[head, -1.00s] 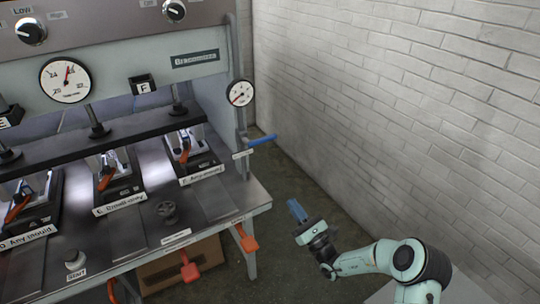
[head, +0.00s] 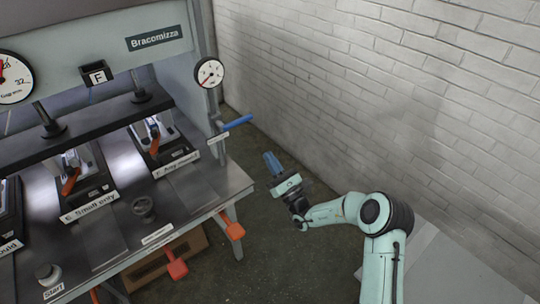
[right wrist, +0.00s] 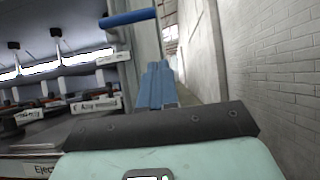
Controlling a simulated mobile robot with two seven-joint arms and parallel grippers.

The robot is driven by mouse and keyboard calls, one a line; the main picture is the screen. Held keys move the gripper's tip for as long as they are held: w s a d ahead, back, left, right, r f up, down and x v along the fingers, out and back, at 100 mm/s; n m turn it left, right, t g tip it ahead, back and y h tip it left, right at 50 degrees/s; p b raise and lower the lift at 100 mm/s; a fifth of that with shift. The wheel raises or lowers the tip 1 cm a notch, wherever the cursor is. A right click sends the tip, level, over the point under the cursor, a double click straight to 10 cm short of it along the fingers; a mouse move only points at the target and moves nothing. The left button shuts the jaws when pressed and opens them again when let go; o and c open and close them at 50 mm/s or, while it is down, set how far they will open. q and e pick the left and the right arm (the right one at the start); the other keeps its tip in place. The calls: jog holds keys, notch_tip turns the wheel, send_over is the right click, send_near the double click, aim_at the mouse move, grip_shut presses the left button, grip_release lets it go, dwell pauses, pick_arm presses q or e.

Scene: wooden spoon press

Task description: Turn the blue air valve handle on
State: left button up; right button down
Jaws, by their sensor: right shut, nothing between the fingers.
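The blue air valve handle (head: 237,122) sticks out to the right from the pipe at the press's right side, below a small round gauge (head: 209,73). In the right wrist view the handle (right wrist: 128,18) shows at upper left, ahead of the fingers. My right gripper (head: 272,162) is shut and empty, its blue fingers pointing up. It is below and right of the handle in the head view, apart from it. In the right wrist view the shut fingers (right wrist: 158,85) stand side by side. My left gripper is out of view.
The press table (head: 205,195) holds several stations with orange-handled clamps (head: 153,147). A white brick wall (head: 400,90) bounds the right. Floor between table and wall is free.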

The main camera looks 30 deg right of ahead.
jog(key=w+r+p, duration=0.1)
jog(key=w+r, duration=0.6)
jog(key=r, duration=0.1)
jog(key=shift+a, duration=0.3)
jog(key=shift+d+r+n, duration=0.1)
jog(key=shift+r+n, duration=0.05)
jog(key=shift+n, duration=0.15)
jog(key=a+r+n+g+y+b, duration=0.1)
jog(key=a+r+n+g+y, duration=0.2)
jog(key=n, duration=0.8)
jog(key=a+r+n+g+y+b, duration=0.1)
jog(key=a+r+n+g+y, duration=0.2)
jog(key=r+n+g+y, duration=0.3)
jog(key=shift+s+a+r+n+g+y, duration=0.25)
jog(key=shift+r+n+g, duration=0.35)
jog(key=shift+r+n, duration=1.95)
